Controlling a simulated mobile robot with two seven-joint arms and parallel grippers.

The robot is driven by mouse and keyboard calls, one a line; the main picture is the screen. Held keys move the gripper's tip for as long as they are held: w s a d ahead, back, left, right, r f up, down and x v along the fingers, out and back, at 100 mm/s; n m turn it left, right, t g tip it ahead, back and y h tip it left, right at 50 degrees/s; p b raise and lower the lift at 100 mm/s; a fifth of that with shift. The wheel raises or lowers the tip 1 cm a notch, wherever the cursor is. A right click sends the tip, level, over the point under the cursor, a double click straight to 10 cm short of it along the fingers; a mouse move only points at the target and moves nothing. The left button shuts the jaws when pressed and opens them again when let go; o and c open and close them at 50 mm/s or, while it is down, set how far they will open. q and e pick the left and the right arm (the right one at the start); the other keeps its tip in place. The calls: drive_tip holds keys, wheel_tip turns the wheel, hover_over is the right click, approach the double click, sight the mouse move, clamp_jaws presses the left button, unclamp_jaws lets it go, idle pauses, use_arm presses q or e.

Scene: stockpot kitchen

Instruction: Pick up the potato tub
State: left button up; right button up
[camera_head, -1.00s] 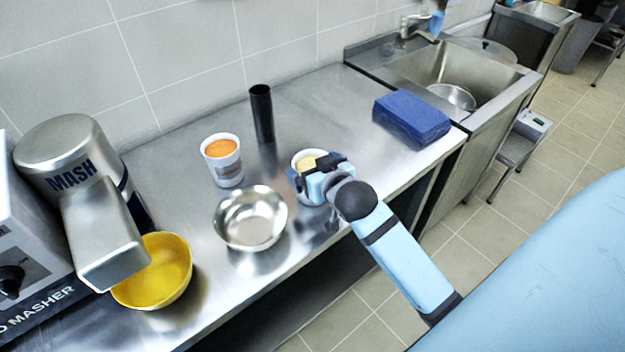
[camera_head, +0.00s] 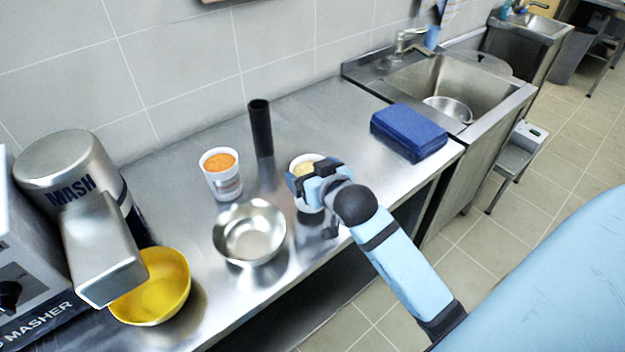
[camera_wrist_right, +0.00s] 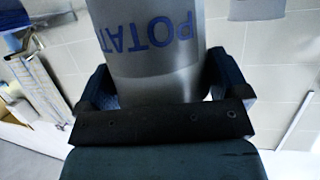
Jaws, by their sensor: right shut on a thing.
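The potato tub (camera_head: 303,167), a white tub with pale yellow contents, is near the counter's front edge. In the right wrist view its grey side (camera_wrist_right: 150,45) shows blue letters reading "POTAT", upside down. My right gripper (camera_head: 314,177) is shut around the tub, with one finger on each side; both fingers (camera_wrist_right: 162,78) show in the right wrist view. The tub is upright. It seems slightly raised, but the gripper hides part of its base, so I cannot tell how far it is clear of the counter. My left gripper is not in view.
A tub with orange contents (camera_head: 222,177), a black cylinder (camera_head: 261,128) and a steel bowl (camera_head: 249,234) stand left of the potato tub. A yellow bowl (camera_head: 150,290) sits by the masher (camera_head: 92,215). A blue box (camera_head: 409,132) lies near the sink (camera_head: 455,82).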

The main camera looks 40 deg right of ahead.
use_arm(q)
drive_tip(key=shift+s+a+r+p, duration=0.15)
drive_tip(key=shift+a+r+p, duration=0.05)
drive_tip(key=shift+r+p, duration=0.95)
use_arm(e)
wheel_tip(320, 180, up, 17)
drive_tip(key=shift+r, duration=0.2)
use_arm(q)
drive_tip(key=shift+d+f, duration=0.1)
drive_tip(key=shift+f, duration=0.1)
use_arm(e)
drive_tip(key=shift+s, duration=0.1)
